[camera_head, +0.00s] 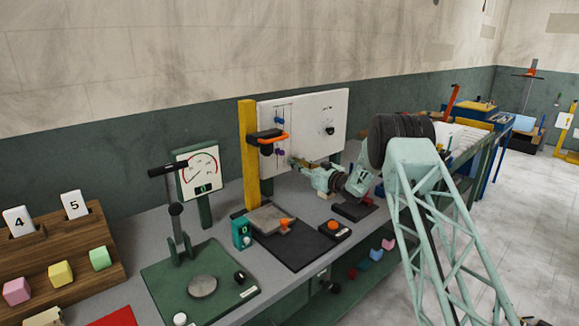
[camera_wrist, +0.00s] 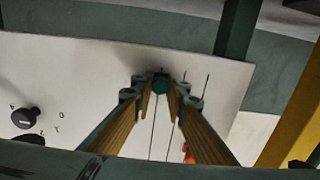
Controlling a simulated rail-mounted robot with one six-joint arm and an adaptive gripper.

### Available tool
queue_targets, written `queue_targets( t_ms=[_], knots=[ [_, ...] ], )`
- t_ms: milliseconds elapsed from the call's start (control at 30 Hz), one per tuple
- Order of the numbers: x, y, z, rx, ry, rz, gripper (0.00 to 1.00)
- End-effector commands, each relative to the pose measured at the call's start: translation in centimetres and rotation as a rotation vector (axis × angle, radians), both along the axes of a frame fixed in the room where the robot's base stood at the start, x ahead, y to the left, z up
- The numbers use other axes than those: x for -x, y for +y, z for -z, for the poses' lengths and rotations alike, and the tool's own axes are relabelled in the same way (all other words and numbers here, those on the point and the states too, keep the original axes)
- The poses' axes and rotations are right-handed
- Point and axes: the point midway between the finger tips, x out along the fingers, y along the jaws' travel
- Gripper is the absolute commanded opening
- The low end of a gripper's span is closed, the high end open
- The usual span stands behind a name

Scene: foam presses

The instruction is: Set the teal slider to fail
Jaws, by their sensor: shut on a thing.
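The teal slider knob (camera_wrist: 160,83) sits between my fingertips in the wrist view, at the end of thin slots on the white panel (camera_wrist: 75,75). My gripper (camera_wrist: 160,88) is shut on it from both sides. In the head view my gripper (camera_head: 296,163) reaches the lower part of the white panel (camera_head: 310,115), and the teal knob is hard to make out there. A blue knob (camera_head: 278,120) and a purple knob (camera_head: 280,153) show on the panel's left part. No fail mark is readable.
A black dial (camera_head: 329,130) is on the panel's right half. A gauge (camera_head: 199,172) and a green-based press (camera_head: 200,285) stand left. A dark mat (camera_head: 295,250) lies in front.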

Motion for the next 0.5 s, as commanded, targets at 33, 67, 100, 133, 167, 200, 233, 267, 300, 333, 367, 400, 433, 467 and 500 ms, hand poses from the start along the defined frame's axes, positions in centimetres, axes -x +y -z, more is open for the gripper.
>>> queue_targets(
  t_ms=[33, 67, 100, 133, 167, 200, 233, 267, 300, 333, 367, 400, 433, 467, 500],
  knots=[
    [-0.21, -0.17, -0.01, 0.001, -0.001, -0.001, 0.0],
    [-0.29, -0.24, -0.02, 0.0, 0.0, -0.001, 0.0],
    [-0.34, -0.29, -0.03, 0.0, 0.0, -0.001, 0.0],
    [-0.37, -0.32, -0.04, 0.0, 0.0, -0.001, 0.0],
    [-0.39, -0.34, -0.05, 0.0, 0.0, -0.001, 0.0],
    [-0.39, -0.35, -0.06, 0.0, 0.0, 0.0, 0.0],
    [-0.39, -0.35, -0.07, 0.0, 0.0, 0.0, 0.0],
    [-0.39, -0.37, -0.08, 0.0, 0.0, 0.0, 0.0],
    [-0.41, -0.38, -0.09, 0.0, 0.0, 0.001, 0.0],
    [-0.41, -0.38, -0.1, -0.001, -0.001, 0.001, 0.0],
    [-0.41, -0.39, -0.11, -0.001, -0.001, 0.001, 0.0],
    [-0.42, -0.41, -0.12, -0.001, -0.001, 0.001, 0.16],
    [-0.42, -0.41, -0.13, -0.001, -0.001, 0.001, 0.19],
    [-0.42, -0.41, -0.13, -0.001, -0.001, 0.001, 0.21],
    [-0.41, -0.41, -0.11, -0.001, -0.001, 0.001, 0.25]
  ],
)
